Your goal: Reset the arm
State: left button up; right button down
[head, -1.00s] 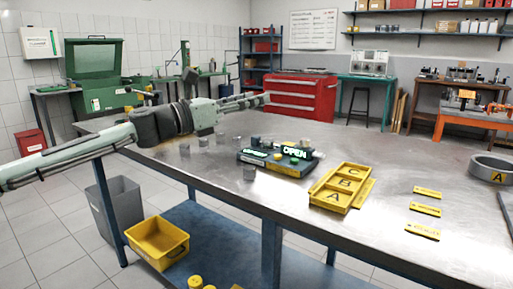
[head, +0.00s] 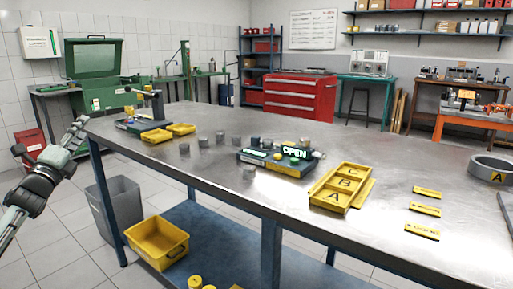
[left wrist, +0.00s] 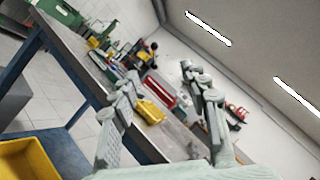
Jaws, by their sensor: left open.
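My left arm comes in at the left edge of the head view, clear of the workbench (head: 240,205). Its gripper (head: 76,133) points up and to the right, beyond the bench's left end. In the left wrist view the two fingers of the gripper (left wrist: 163,92) are spread apart with nothing between them. The bench shows tilted behind the fingers there. My right gripper is not in view.
On the bench are a yellow tray (head: 329,199) marked A, B and C, a device (head: 262,164) with a lit OPEN sign, several grey cylinders and small yellow bins (head: 181,129). A grey bin (head: 116,204) and a yellow crate (head: 160,259) are below.

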pick_arm(q)
jog(key=s+a+f+n+g+y, duration=0.2)
jog(key=a+f+n+g+y, duration=0.3)
jog(key=f+n, duration=0.55)
jog(key=s+a+f+n+g+y, duration=0.3)
jog(key=a+f+n+g, duration=0.4)
jog(key=n, duration=0.6)
jog(key=s+d+f+m+g+h, duration=0.1)
jog(key=s+d+f, duration=0.45)
jog(key=f, duration=0.55)
jog(key=s+d+f+g+h, duration=0.15)
jog(key=s+d+f, duration=0.4)
jog(key=f, duration=0.55)
jog(key=s+d+f+m+g+h, duration=0.15)
jog(key=s+d+f, duration=0.4)
jog(key=f, duration=0.55)
jog(key=s+d+f+g+h, duration=0.1)
jog(key=s+d+f, duration=0.4)
jog(key=s, duration=0.4)
jog(key=s+d+f+g+h, duration=0.1)
jog(key=s+d+f, duration=0.4)
jog(key=s, duration=0.4)
jog(key=s+d+f+n+g+h, duration=0.1)
jog(key=s+d+f, duration=0.5)
jog(key=s, duration=0.2)
jog(key=shift+s+g, duration=0.4)
jog(key=shift+d, duration=0.1)
